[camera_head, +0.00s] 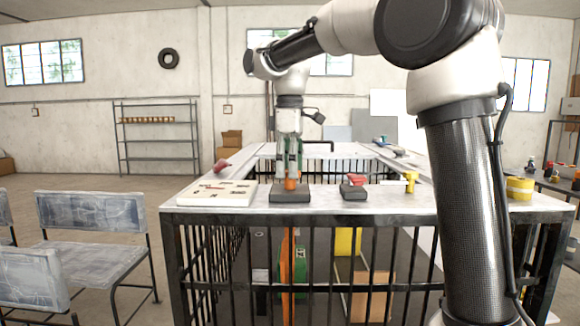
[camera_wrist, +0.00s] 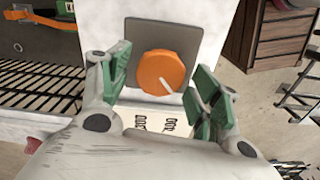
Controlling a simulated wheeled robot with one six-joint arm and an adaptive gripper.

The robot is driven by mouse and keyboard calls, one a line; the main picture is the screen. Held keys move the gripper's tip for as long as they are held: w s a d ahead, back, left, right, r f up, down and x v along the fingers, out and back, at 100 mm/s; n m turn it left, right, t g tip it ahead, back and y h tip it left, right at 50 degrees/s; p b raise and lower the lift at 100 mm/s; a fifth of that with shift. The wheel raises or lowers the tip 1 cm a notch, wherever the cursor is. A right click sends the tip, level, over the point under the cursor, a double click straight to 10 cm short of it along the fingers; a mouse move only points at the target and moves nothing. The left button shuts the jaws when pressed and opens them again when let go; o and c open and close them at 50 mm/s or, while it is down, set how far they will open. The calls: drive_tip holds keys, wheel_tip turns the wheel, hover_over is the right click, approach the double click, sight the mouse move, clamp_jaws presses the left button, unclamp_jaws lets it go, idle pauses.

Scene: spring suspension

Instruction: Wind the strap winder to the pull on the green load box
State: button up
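The strap winder is an orange round knob (camera_wrist: 160,72) with a white mark on a grey plate (camera_wrist: 185,35). In the head view the plate (camera_head: 290,196) lies on the front table edge. My gripper (camera_wrist: 160,78) is over the knob, its green-padded fingers apart on either side, with small gaps showing between pads and knob. In the head view my gripper (camera_head: 289,165) points straight down at it. An orange strap (camera_head: 288,265) hangs below the table edge. The green load box (camera_head: 300,265) is behind the cage bars, partly hidden by them and the strap; its pull reading is not legible.
A pale board with markings (camera_head: 218,194) lies left of the winder. A dark block with a red top (camera_head: 354,190) and a yellow part (camera_head: 410,182) stand to the right. A yellow box (camera_head: 347,241) is inside the cage. Chairs (camera_head: 92,225) stand at left.

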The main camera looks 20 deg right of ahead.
drive_tip(key=c, duration=0.7)
drive_tip(key=shift+m, duration=0.4)
drive_tip(key=m, duration=1)
drive_tip(key=shift+m, duration=1.9)
drive_tip(key=o, duration=1)
